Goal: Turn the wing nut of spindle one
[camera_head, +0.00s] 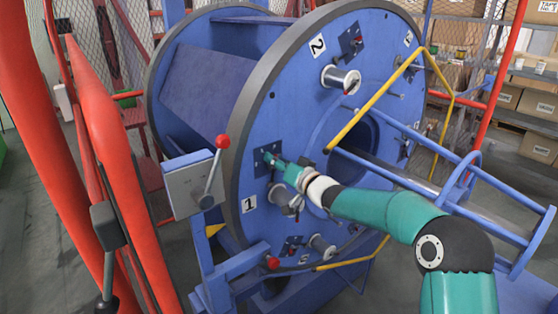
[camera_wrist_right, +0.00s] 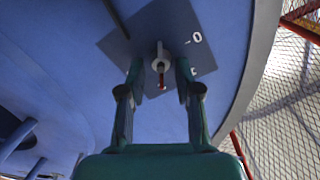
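The number 1 label (camera_head: 248,203) is on the blue disc's face at lower left. Above it is a dark plate (camera_head: 262,156); in the right wrist view this plate (camera_wrist_right: 180,28) has markings that look like O and C, and a small grey fitting (camera_wrist_right: 160,58) with a red-tipped piece pointing down. My right gripper (camera_head: 270,160) reaches the plate; its fingers (camera_wrist_right: 160,72) stand open on either side of the fitting, with gaps visible. Metal spindle parts (camera_head: 278,196) show below, partly hidden by my right wrist. I cannot tell which part is the wing nut. My left gripper is out of view.
A grey box with a red-knobbed lever (camera_head: 222,142) stands left of the disc. A yellow bar (camera_head: 372,102) and blue rails (camera_head: 425,140) project from the disc near my right arm. Red posts (camera_head: 105,140) stand at left, shelves with boxes (camera_head: 540,105) at right.

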